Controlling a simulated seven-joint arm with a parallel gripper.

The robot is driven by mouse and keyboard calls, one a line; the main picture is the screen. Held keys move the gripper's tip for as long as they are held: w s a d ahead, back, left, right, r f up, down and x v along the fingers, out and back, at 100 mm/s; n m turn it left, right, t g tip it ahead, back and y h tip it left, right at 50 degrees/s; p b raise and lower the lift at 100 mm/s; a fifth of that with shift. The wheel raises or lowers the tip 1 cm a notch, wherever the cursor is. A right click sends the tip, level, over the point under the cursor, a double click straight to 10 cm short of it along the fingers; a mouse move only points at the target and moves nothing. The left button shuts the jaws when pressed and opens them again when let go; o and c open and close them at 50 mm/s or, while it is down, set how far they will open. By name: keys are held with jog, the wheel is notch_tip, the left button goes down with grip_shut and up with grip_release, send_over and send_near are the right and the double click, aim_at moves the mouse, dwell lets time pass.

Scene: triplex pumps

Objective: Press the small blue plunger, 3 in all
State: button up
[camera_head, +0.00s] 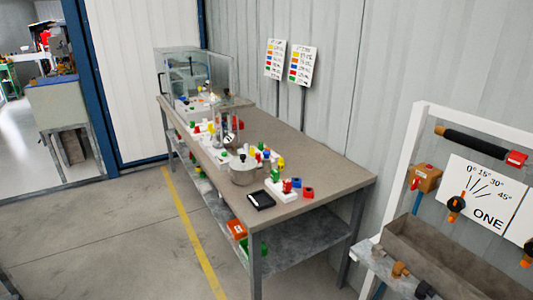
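Several small coloured plungers or caps stand on white bases on a grey-brown workbench (335,178). The nearest white base (281,191) carries green, red and blue tops. A small blue top (296,182) is at its right end. Another blue top (266,153) is in a cluster farther back, among red, yellow and green ones. The parts are too small to tell which blue one is the plunger, or whether any is pressed. My gripper is not in view.
A metal pot (243,172) and a black flat tray (260,200) stand near the bench's front left edge. A red piece (308,192) lies right of the nearest base. A clear case (205,72) stands at the back. The bench's right side is clear.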

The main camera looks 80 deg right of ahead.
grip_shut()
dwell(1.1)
